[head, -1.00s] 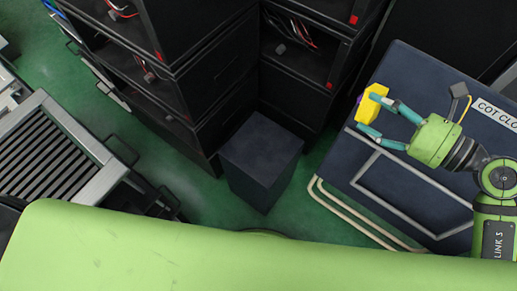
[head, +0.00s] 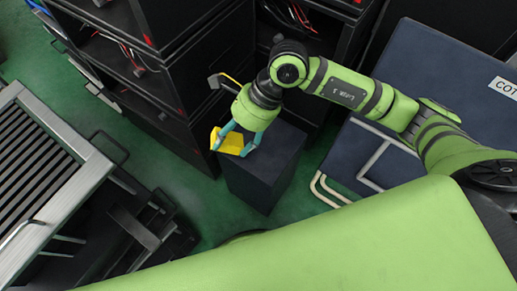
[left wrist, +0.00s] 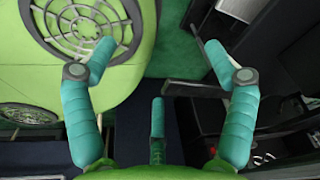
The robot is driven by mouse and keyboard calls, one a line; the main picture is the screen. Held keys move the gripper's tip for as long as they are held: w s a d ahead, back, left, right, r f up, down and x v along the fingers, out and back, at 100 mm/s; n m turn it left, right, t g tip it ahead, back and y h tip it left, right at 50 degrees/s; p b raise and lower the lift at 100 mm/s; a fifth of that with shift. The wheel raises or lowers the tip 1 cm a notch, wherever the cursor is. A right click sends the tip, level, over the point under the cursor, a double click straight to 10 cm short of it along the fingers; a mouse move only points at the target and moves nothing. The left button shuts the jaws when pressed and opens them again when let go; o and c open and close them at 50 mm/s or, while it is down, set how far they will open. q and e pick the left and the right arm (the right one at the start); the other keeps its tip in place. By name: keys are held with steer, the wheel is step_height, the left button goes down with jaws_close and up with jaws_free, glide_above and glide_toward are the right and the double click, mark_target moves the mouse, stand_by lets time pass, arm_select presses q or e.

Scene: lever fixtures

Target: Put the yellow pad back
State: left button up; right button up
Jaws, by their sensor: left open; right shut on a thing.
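The yellow pad (head: 230,142) is a small yellow block in the head view. My right gripper (head: 232,139), with teal fingers, is shut on it and holds it by the left edge of the dark box-shaped stand (head: 264,165). I cannot tell whether the pad touches the stand. My left gripper does not show in the head view. In the left wrist view my left gripper (left wrist: 160,55) is open, its teal fingers spread with nothing between them. The yellow pad does not show in that view.
Black racks with wires (head: 150,60) stand behind the stand. A dark blue panel (head: 430,75) with a white label and a pale tubular frame lies at the right. A grey slatted conveyor (head: 35,150) stands at the left. Green floor shows between them.

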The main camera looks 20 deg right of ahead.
steer(key=w+d+f+n+h+b, duration=0.15)
steer(key=d+f+h+b, duration=0.4)
steer(key=d+f, duration=1.05)
steer(key=shift+t+h, duration=0.3)
steer(key=shift+h, duration=0.15)
steer(key=w+a+f, duration=0.2)
steer(key=w, duration=0.1)
steer(key=w+a+f, duration=0.4)
steer(key=w, duration=0.1)
steer(key=shift+w+a, duration=0.25)
steer(key=shift+w, duration=0.05)
steer(key=shift+f, duration=0.1)
step_height(320, 180, down, 3)
steer(key=shift+f, duration=0.4)
steer(key=o, duration=1.3)
steer(key=shift+c, duration=0.2)
arm_select(q)
steer(key=w+f+t, duration=0.2)
steer(key=w+f, duration=0.2)
steer(key=w, duration=0.4)
steer(key=shift+w+d+f, duration=0.15)
steer(key=shift+d+f, duration=0.1)
